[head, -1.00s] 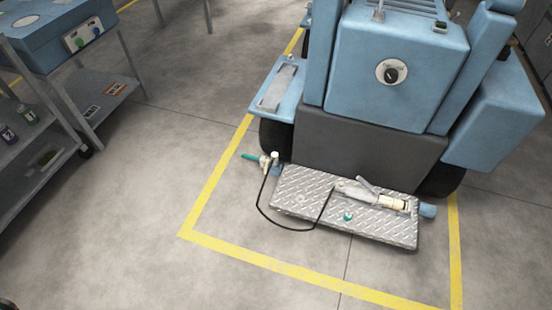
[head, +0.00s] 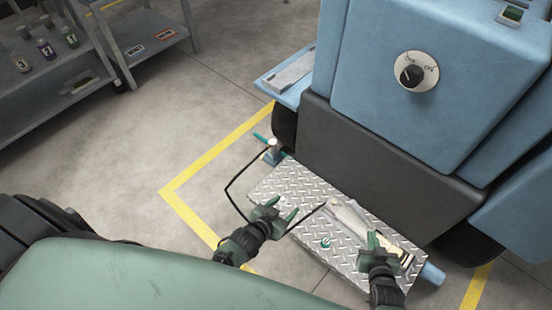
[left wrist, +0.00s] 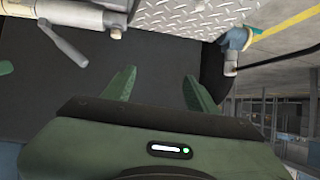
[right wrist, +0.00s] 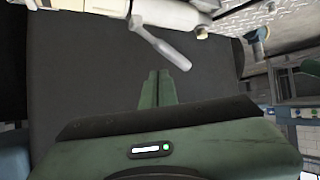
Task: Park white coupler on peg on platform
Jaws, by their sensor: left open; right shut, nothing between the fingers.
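A diamond-plate platform (head: 290,180) juts out in front of the machine. A small pale fitting (head: 272,147) with a teal handle is at its left end, joined to a black hose (head: 228,190). A pale tool with a lever (head: 348,218) lies on the platform; it also shows in the right wrist view (right wrist: 170,14). I cannot tell which pale part is the white coupler. A small green-ringed round piece (head: 325,242) sits on the plate; no peg is clear. My left gripper (head: 275,207) is open and empty above the platform's left part. My right gripper (head: 382,240) is shut and empty, partly covering the tool.
The blue machine (head: 450,40) with a dial and its dark lower panel (head: 370,160) stand behind the platform. Yellow floor lines (head: 205,165) run around it. A grey shelf (head: 60,60) with small bottles is at far left. The floor between is clear.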

